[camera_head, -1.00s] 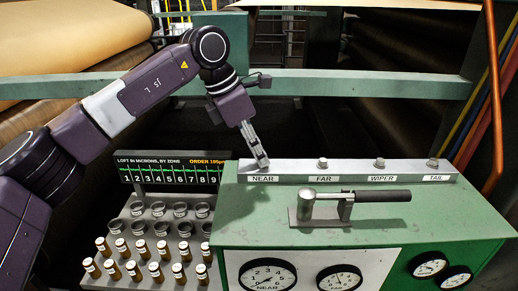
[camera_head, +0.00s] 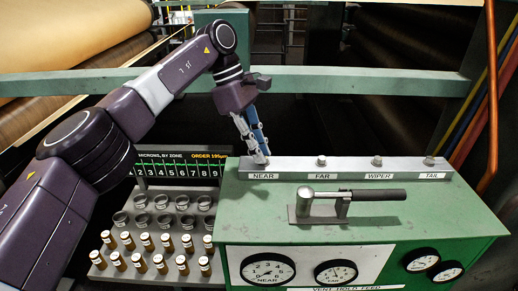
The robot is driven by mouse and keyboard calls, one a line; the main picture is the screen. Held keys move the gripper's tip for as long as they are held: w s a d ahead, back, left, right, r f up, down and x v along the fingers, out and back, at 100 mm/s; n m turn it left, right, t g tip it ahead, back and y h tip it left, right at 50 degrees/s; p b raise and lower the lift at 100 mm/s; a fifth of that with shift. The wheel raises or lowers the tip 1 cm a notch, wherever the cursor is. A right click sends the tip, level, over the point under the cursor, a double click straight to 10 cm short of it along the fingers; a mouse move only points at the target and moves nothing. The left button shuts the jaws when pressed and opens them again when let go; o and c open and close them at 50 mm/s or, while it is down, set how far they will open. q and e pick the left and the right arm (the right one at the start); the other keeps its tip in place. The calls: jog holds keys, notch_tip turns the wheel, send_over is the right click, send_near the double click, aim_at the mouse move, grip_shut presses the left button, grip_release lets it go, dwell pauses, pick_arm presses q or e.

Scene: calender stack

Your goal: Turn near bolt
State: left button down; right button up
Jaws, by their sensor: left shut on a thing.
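The near bolt stands at the left end of a light grey rail (camera_head: 345,165), above the NEAR label (camera_head: 263,176). My left gripper (camera_head: 262,158) reaches down over it from the upper left, with its fingertips shut on the bolt. The fingers hide most of the bolt. The far bolt (camera_head: 321,161), wiper bolt (camera_head: 377,161) and tail bolt (camera_head: 429,161) stand free along the same rail. The NEAR dial (camera_head: 268,269) on the front panel is below. My right gripper is not in view.
A torque-style tool with a black handle (camera_head: 378,195) rests on a metal stand on the green cabinet (camera_head: 450,210). Left of the cabinet is a rack with several amber vials (camera_head: 147,241) and dark cups (camera_head: 162,202). A green beam (camera_head: 370,85) crosses behind my gripper.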

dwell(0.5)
pick_arm(q)
jog(key=c, duration=1.9)
grip_release()
jog(key=shift+d, duration=0.1)
